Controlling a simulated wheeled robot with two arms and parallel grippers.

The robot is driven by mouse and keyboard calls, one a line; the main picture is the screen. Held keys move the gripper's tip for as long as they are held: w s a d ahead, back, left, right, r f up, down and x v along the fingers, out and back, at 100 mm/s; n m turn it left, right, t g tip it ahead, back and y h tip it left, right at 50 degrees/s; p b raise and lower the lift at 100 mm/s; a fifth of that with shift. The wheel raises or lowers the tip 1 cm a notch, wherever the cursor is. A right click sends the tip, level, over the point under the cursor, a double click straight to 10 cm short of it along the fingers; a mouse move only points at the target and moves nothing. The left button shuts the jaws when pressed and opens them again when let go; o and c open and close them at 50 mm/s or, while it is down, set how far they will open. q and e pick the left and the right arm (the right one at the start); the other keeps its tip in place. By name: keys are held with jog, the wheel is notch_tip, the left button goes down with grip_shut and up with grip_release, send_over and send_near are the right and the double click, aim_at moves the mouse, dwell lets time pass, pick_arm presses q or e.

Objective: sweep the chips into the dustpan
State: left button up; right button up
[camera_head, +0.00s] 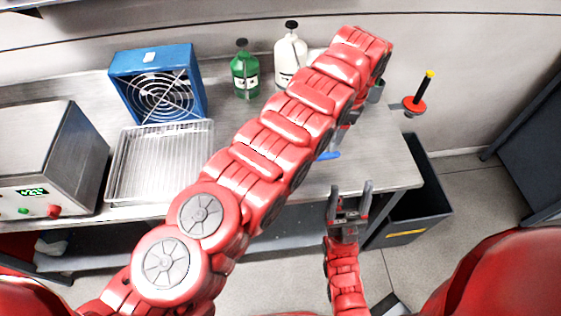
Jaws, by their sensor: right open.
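My right gripper (352,187) is open and empty, with its two fingers pointing up the picture, by the front edge of the steel bench (375,165). My left arm crosses the view from the lower left to the upper right and covers much of the bench. Its gripper's jaws are hidden behind the arm. A small blue piece (328,155) shows on the bench just right of my left arm; I cannot tell whether it is part of a brush or a dustpan. I see no chips.
A blue fan (157,88), a wire rack tray (160,165), and a grey box with a display (50,160) stand on the left. A green bottle (245,75) and white jug (291,55) stand behind. A dark bin (415,210) is below the right end.

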aim_at(322, 154)
pick_arm(q)
jog(key=shift+w+a+f+p, duration=0.15)
jog(key=shift+f+p, duration=0.2)
jog(key=shift+f, duration=0.35)
jog(key=f, duration=0.2)
jog(key=f+p, duration=0.1)
jog(key=shift+a+f, duration=0.1)
jog(key=shift+a, duration=0.15)
jog(key=f, duration=0.1)
jog(key=f+b, duration=0.1)
jog(key=f, duration=0.1)
jog(key=f+b, duration=0.1)
jog(key=shift+a+f, duration=0.25)
jog(key=shift+a, duration=0.05)
grip_shut()
dwell(0.5)
